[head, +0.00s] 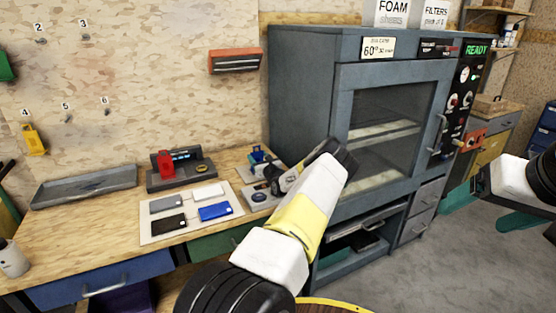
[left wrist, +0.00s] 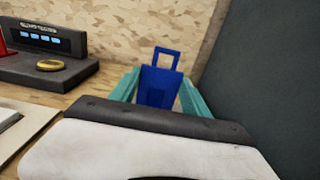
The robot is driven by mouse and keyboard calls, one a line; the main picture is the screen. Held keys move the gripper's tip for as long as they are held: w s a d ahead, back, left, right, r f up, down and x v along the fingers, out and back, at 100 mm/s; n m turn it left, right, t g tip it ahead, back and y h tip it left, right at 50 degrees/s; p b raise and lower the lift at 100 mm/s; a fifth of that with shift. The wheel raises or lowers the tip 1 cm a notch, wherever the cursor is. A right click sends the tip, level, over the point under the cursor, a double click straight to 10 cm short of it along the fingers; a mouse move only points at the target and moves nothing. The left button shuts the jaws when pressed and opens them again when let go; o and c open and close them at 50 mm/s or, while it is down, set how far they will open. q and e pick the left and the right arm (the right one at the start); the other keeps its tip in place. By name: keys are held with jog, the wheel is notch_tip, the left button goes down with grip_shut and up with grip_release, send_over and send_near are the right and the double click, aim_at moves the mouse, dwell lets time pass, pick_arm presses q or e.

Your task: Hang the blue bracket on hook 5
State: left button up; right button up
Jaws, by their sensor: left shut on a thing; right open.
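The blue bracket (head: 257,155) is a blue plate with a square loop on top. In the left wrist view the bracket (left wrist: 160,86) stands upright between the teal fingers of my left gripper (left wrist: 158,97). In the head view my left gripper (head: 266,162) is shut on it at the bench's right end, beside the grey cabinet; my arm partly hides it. Hook 5 (head: 68,118) is a small empty wall hook under its label, far left of the gripper. My right gripper (head: 492,209) is open and empty at the right edge.
A yellow bracket (head: 34,139) hangs at hook 4. Hooks 2, 3 and 6 (head: 106,112) look empty. On the bench (head: 95,232) are a grey tray (head: 85,186), a dark device with a red part (head: 180,170) and a board with several small cases (head: 190,213). A tall cabinet (head: 305,95) stands right.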

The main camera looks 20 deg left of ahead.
pick_arm(q)
notch_tip(320, 180, up, 6)
dwell(1.0)
jog(key=shift+r, duration=0.1)
